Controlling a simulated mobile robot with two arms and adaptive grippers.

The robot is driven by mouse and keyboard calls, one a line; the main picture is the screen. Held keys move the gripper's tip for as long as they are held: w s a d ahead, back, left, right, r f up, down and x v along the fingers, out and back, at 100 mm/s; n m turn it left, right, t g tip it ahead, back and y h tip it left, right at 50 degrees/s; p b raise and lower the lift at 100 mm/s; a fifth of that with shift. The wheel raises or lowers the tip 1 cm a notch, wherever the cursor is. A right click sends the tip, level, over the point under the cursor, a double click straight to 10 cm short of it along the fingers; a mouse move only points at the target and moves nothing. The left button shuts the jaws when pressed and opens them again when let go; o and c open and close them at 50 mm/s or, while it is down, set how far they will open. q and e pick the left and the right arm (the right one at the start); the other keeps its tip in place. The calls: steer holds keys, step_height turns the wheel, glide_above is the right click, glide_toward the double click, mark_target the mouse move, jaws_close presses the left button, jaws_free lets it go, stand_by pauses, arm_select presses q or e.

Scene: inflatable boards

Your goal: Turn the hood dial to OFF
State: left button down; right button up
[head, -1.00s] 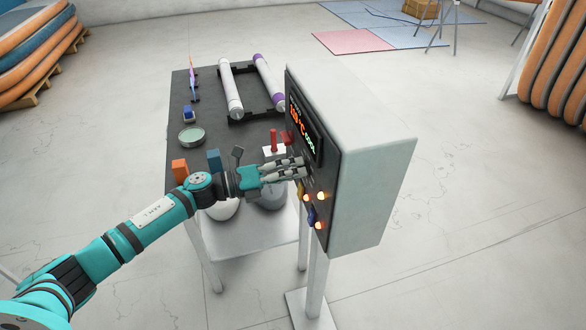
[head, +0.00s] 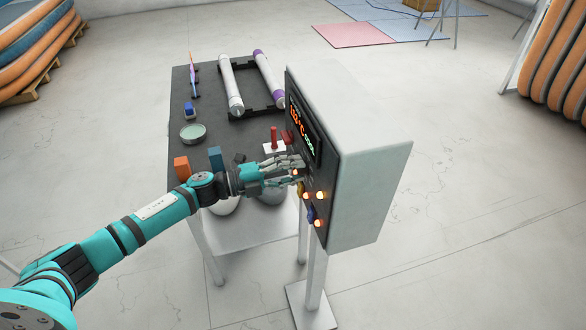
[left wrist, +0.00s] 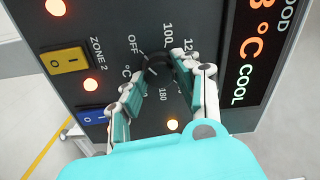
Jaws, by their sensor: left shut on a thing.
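The hood dial (left wrist: 158,64) is a dark round knob on the dark face of the control box (head: 350,150). OFF, 100, 120 and 180 are printed around it. My left gripper (head: 296,171) reaches the panel from the left. In the left wrist view its two fingers (left wrist: 166,82) stand on either side of the dial and are shut on it. The fingers cover part of the dial and its scale, and I cannot tell which mark it points to. In the head view the hand hides the dial. My right gripper is not in view.
Beside the dial are a yellow switch (left wrist: 68,60) labelled ZONE 2, a blue switch (left wrist: 91,115), lit lamps and a display (left wrist: 255,45) reading COOL. A dark table (head: 205,95) behind the arm holds rollers, a red-handled item (head: 274,140), an orange block (head: 181,168) and a dish.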

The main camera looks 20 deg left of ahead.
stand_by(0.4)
arm_select(q)
steer(key=c, duration=1)
jaws_free()
steer(key=shift+o, duration=0.2)
steer(key=v, duration=1.2)
steer(key=shift+f, duration=0.1)
